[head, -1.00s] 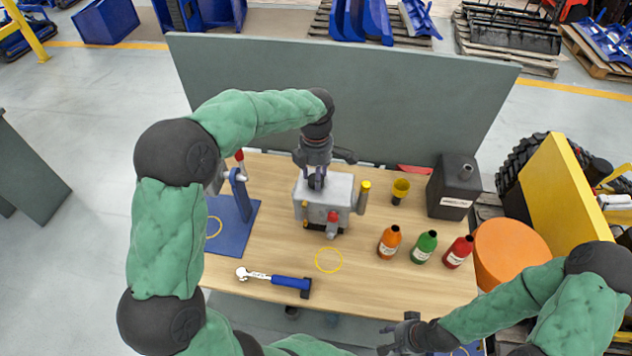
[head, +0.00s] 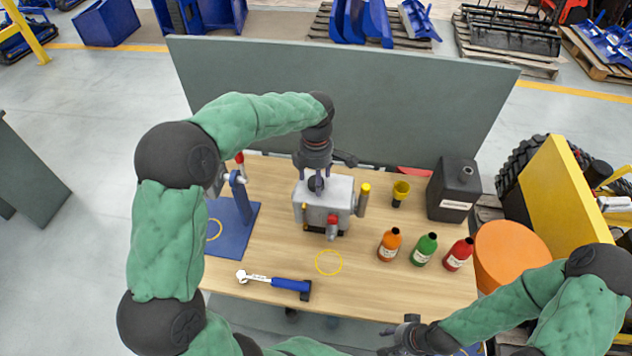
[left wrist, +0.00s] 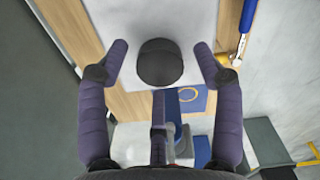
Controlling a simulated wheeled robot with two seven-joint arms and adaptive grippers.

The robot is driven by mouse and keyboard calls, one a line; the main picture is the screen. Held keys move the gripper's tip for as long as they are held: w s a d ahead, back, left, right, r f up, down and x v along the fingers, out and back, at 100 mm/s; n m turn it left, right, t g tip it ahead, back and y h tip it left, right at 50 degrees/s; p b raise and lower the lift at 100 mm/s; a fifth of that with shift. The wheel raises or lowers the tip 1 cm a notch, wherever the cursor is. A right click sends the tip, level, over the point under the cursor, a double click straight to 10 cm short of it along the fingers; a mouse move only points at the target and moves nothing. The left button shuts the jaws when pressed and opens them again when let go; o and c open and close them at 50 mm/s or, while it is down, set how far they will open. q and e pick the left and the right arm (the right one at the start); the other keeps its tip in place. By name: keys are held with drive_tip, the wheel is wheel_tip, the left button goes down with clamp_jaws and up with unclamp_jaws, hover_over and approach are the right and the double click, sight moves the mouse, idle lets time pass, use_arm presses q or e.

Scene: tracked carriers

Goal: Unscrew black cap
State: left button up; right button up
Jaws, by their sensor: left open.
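The black cap (left wrist: 160,62) is a round dark disc on top of the light grey box-shaped unit (head: 340,190) on the table. In the head view the cap (head: 316,184) shows between my left gripper's fingers. My left gripper (head: 315,182) points down at it from above and is open. The cap sits on the unit's top. My right gripper (head: 400,340) is at the bottom of the head view, off the table's front edge; its fingers are unclear.
On the wooden table (head: 270,240) are orange (head: 389,244), green (head: 424,249) and red (head: 459,254) bottles, a yellow funnel (head: 400,192), a black canister (head: 454,188), a blue-handled wrench (head: 275,283) and a blue stand (head: 236,215). A grey panel (head: 400,105) stands behind.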

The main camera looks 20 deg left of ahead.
use_arm(q)
drive_tip(key=m+p, duration=0.1)
drive_tip(key=m, duration=0.3)
drive_tip(key=shift+r+m, duration=0.1)
drive_tip(key=shift+m, duration=0.2)
drive_tip(key=m+p, duration=0.1)
drive_tip(key=m, duration=0.2)
drive_tip(key=shift+m, duration=0.4)
drive_tip(key=m+p, duration=0.1)
drive_tip(key=m, duration=0.5)
drive_tip(key=shift+p, duration=0.4)
drive_tip(key=m+p, duration=0.1)
drive_tip(key=m, duration=0.2)
drive_tip(key=shift+m, duration=0.4)
drive_tip(key=m+p, duration=0.1)
drive_tip(key=m, duration=0.1)
drive_tip(key=shift+m, duration=0.4)
drive_tip(key=m+p, duration=0.1)
drive_tip(key=m, duration=0.3)
drive_tip(key=shift+m+p, duration=0.55)
drive_tip(key=shift+m, duration=0.85)
